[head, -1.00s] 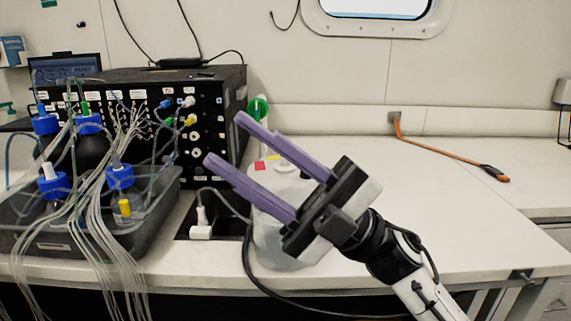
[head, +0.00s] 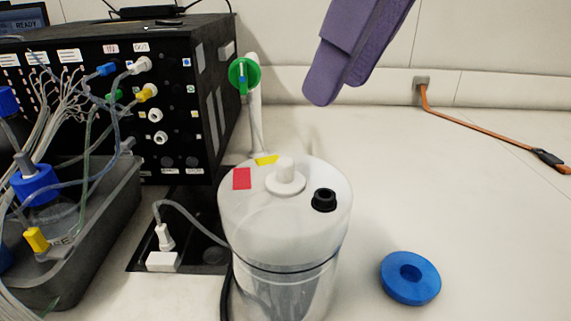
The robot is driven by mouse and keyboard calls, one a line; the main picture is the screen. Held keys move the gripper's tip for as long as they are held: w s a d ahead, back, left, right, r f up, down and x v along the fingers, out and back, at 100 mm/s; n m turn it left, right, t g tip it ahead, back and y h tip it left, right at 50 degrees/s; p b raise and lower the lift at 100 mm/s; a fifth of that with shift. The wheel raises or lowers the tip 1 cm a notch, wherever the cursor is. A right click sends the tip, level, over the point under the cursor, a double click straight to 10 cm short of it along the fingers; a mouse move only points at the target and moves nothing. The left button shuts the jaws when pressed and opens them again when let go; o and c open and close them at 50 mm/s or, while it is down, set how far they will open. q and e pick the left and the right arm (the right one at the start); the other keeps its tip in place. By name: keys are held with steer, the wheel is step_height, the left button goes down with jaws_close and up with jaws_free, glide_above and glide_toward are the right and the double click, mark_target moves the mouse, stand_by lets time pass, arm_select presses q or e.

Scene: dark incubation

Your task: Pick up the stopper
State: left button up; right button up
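A translucent white container (head: 265,225) stands upright on the bench in the middle of the head view. Its domed lid bears a white stopper-like knob (head: 286,177) on a round flange, and a small black fitting (head: 324,200) to its right. I cannot tell for certain which one is the stopper. My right gripper (head: 322,98) shows only as purple finger parts at the top, above and right of the lid and apart from it. Its body is out of frame, and its opening cannot be judged. My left gripper is not in view.
A blue ring (head: 410,278) lies on the bench to the right. A black instrument box (head: 160,105) with tubing and a grey tray (head: 85,235) with blue-capped bottles fill the left. A green-topped item (head: 243,77) stands behind the container. The right bench is mostly clear.

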mark_target(286, 160)
steer(key=x, duration=0.4)
steer(key=shift+a+f+b, duration=0.1)
steer(key=shift+f+b, duration=0.15)
steer(key=shift+b, duration=0.05)
steer(key=shift+a+x, duration=0.25)
steer(key=shift+x, duration=1.1)
steer(key=shift+a+x, duration=0.25)
steer(key=shift+x, duration=1.1)
steer(key=shift+s+r, duration=0.1)
steer(key=shift+r, duration=0.1)
jaws_close()
